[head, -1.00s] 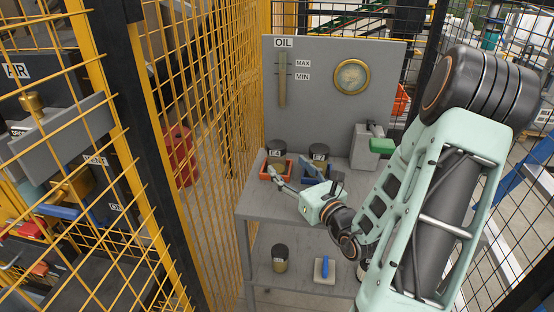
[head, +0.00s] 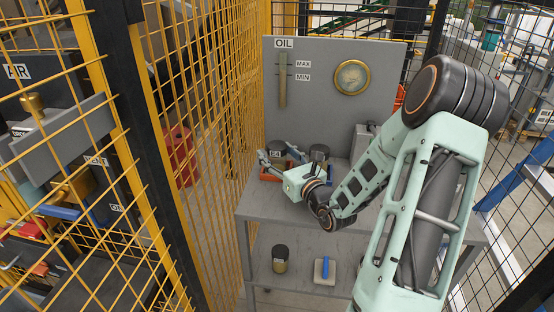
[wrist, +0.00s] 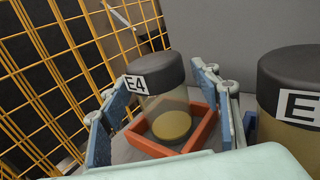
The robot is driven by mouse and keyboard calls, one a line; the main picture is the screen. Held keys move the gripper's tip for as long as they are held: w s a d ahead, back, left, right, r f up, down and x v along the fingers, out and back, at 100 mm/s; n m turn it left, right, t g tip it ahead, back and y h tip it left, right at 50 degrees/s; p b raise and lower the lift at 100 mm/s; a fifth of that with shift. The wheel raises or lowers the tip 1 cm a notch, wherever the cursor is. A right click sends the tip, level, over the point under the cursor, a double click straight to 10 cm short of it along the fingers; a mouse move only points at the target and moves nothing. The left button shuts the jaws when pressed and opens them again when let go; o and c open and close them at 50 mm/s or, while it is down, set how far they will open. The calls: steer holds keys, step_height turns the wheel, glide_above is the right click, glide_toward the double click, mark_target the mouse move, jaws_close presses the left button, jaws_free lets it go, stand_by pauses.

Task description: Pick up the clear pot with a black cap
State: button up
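The clear pot with a black cap (wrist: 158,75), labelled E4, stands upright in a small orange-red tray (wrist: 200,128). Yellowish contents show at its bottom. In the head view the pot (head: 277,147) is at the back left of the upper shelf. My gripper (wrist: 156,85) is open, one blue-grey finger on each side of the pot. Small gaps show beside the pot, so it does not look gripped. In the head view my gripper (head: 276,160) reaches in from the front right and hides part of the tray.
A similar black-capped pot (wrist: 292,100) stands close on the right, its label partly cut off. A third pot (head: 280,258) and a blue-handled tool (head: 325,268) are on the lower shelf. A grey panel (head: 320,110) stands behind; yellow mesh (head: 225,100) is at left.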

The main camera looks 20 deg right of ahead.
steer(key=c, duration=1.2)
steer(key=shift+r, duration=0.1)
